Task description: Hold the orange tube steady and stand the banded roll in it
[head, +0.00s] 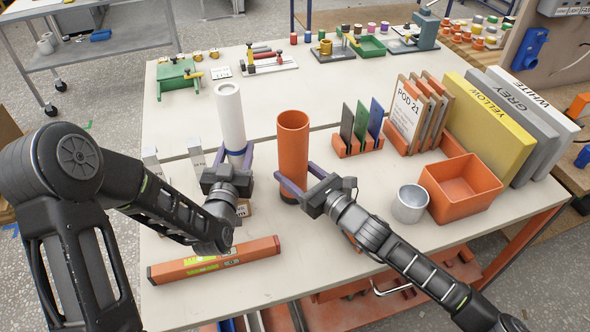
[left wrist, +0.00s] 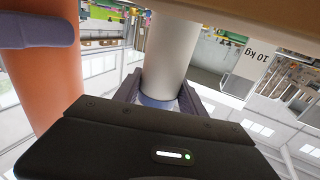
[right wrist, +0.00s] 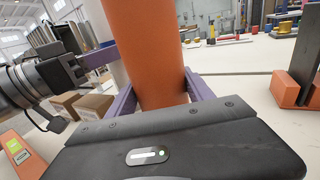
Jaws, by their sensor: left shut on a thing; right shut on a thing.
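The banded roll (head: 230,112) is a white upright cylinder with a blue band near its lower part. My left gripper (head: 238,160) is shut on it at the band; the roll also shows in the left wrist view (left wrist: 170,55). The gripper hides its lower end, so I cannot tell whether it touches the table. The orange tube (head: 293,145) stands upright on the table to the right of the roll, apart from it, with its open top showing. My right gripper (head: 290,187) is shut around the tube low down. The tube fills the middle of the right wrist view (right wrist: 145,50).
An orange level (head: 214,260) lies at the front left. A metal cup (head: 410,204) and an orange bin (head: 462,188) stand at the right. A rack of coloured plates (head: 361,125) is behind the tube. Small boxes (head: 197,155) stand near my left gripper.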

